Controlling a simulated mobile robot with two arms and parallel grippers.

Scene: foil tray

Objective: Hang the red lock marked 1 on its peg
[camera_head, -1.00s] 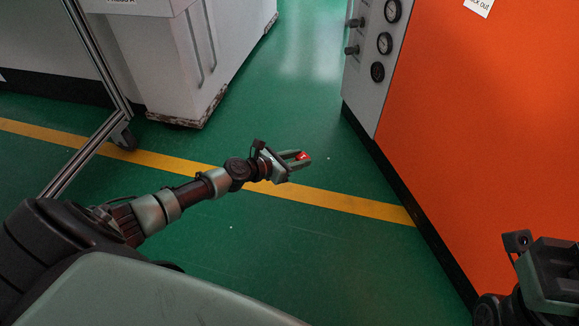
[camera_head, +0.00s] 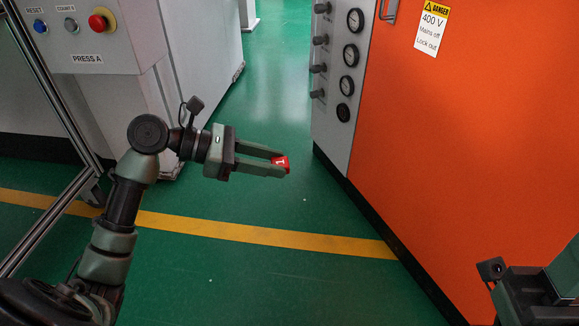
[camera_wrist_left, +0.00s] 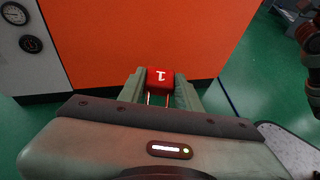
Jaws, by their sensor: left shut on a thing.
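The red lock marked 1 (camera_head: 281,162) is between the fingertips of my left gripper (camera_head: 277,165), which is shut on it. They are in the air over the green floor, left of the orange cabinet and apart from it. In the left wrist view the lock (camera_wrist_left: 160,79) shows its white 1, with two thin metal shackle legs toward the palm. Several dark knobs or pegs (camera_head: 319,68) stick out of the grey panel; I cannot tell which is the lock's peg. My right gripper (camera_head: 530,292) is partly in view at the lower right, its jaws unclear.
The orange cabinet (camera_head: 470,130) fills the right, with a danger sign (camera_head: 432,30). Its grey panel (camera_head: 335,125) bears several round gauges. A pale press box (camera_head: 85,30) with buttons and a metal frame post (camera_head: 45,225) stand left. Green floor lies open between.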

